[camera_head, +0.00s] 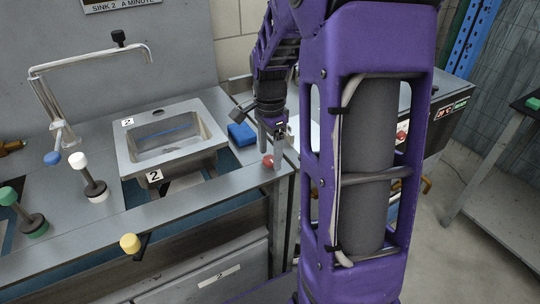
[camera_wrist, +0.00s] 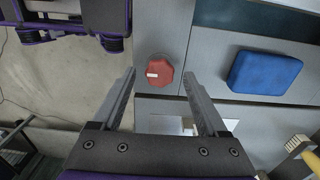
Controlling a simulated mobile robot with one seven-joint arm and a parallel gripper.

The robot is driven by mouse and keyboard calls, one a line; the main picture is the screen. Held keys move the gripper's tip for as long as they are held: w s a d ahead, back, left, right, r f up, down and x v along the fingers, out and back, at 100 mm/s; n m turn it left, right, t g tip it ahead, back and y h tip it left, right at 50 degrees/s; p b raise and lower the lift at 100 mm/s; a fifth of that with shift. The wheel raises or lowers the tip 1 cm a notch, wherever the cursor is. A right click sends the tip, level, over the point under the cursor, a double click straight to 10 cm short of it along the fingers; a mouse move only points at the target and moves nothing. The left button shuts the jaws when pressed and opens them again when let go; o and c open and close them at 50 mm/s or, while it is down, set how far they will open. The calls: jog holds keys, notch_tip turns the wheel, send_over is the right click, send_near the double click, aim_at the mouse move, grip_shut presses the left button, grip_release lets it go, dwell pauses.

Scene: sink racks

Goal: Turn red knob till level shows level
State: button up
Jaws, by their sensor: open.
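The red knob (camera_wrist: 159,73) is an octagonal dial with a white mark on its left side in the wrist view. It is mounted on the grey counter near its edge. It also shows in the head view (camera_head: 267,161), small and partly beside my gripper. My gripper (camera_wrist: 160,80) is open, with one finger on each side of the knob in the picture. I see no contact between fingers and knob. In the head view my gripper (camera_head: 273,160) points down at the counter's right end. I cannot make out a level indicator in either view.
A blue block (camera_wrist: 264,72) lies right of the knob; it shows in the head view (camera_head: 241,134) beside the sink basin (camera_head: 130,157). A faucet (camera_head: 55,109) rises behind.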

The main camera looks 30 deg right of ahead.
jog(key=shift+f, duration=0.3)
grip_shut()
dwell(0.3)
jog(key=shift+n, duration=0.3)
